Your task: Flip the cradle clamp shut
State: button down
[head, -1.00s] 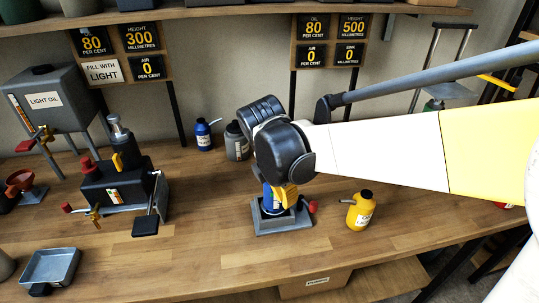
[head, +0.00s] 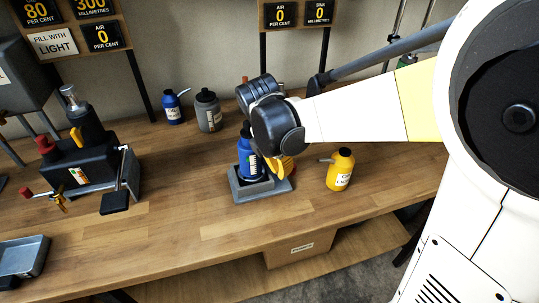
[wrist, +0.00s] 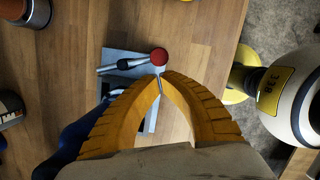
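The cradle (head: 250,193) is a grey block on the bench, with a blue bottle (head: 247,160) standing upright in it. The knob is hidden behind my gripper in the head view. My gripper (wrist: 161,76) has its yellow fingers brought together at the tips, just beside the knob. A thin grey sliver shows between the tips; I cannot tell whether it is held. In the head view my gripper (head: 281,169) is low at the cradle's right side.
A yellow oil can (head: 341,170) stands close to the right of the cradle. A grey bottle (head: 208,112) and a small blue can (head: 173,108) stand behind. A black machine (head: 85,160) is at the left. The bench front is clear.

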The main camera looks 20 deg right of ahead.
jog(key=shift+s+d+n+p, duration=0.1)
jog(key=shift+d+n+p, duration=0.45)
jog(key=shift+n, duration=0.55)
jog(key=shift+d+n+t+y+p, duration=0.35)
jog(key=shift+d+n, duration=0.35)
jog(key=shift+n, duration=0.3)
jog(key=shift+w+d+p, duration=0.25)
jog(key=shift+w+d, duration=0.05)
jog(key=shift+d, duration=0.4)
jog(key=shift+w+d+p, duration=0.2)
jog(key=shift+w+d, duration=0.05)
jog(key=shift+d, duration=0.45)
jog(key=shift+w+d, duration=0.8)
jog(key=shift+w, duration=0.05)
jog(key=shift+p, duration=0.3)
jog(key=v, duration=1.2)
jog(key=shift+a, duration=0.1)
